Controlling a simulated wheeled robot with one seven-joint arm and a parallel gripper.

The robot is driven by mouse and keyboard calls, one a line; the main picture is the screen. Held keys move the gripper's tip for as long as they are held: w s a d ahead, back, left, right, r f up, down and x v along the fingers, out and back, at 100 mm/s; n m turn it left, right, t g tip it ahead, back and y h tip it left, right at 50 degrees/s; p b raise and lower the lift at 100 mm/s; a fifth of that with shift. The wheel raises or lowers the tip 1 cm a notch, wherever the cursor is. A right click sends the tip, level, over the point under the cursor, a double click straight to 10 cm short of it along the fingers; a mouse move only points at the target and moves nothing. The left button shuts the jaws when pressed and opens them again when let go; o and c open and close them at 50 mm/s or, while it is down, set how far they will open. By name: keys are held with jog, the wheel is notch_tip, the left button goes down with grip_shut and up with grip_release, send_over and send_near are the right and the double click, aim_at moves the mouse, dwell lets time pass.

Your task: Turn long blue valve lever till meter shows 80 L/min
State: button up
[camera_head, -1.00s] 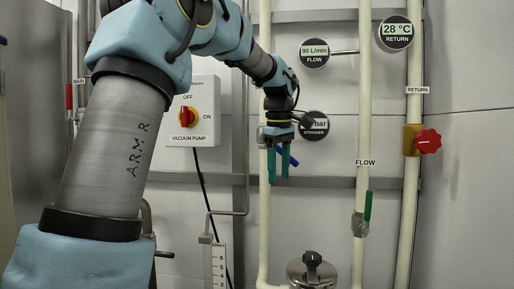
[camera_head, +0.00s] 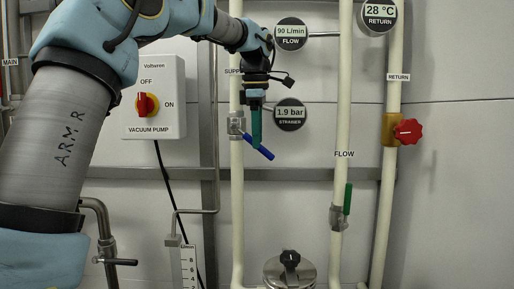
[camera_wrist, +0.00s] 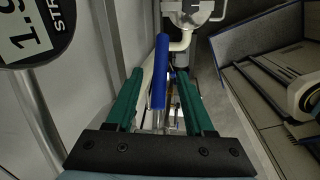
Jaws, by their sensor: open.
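The blue valve lever (camera_head: 258,147) slopes down to the right from a metal valve (camera_head: 236,124) on the pale supply pipe. My gripper (camera_head: 256,143) is open and points down at the lever, its teal fingers overlapping in the head view. In the wrist view the blue lever (camera_wrist: 160,72) lies between the two open fingers (camera_wrist: 159,80), with gaps on both sides. I see no clear grip on it. The round flow meter (camera_head: 290,35) reads 90 L/min.
The strainer gauge (camera_head: 290,114) reads 1.9 bar, close to the right of my gripper. A green lever (camera_head: 347,199) is on the flow pipe, and a red knob (camera_head: 408,132) on the return pipe. The vacuum pump box (camera_head: 154,97) is left. A metal lid (camera_head: 290,270) stands below.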

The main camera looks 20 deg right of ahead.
jog(key=shift+w+d+f, duration=0.15)
jog(key=shift+f, duration=1.5)
grip_shut()
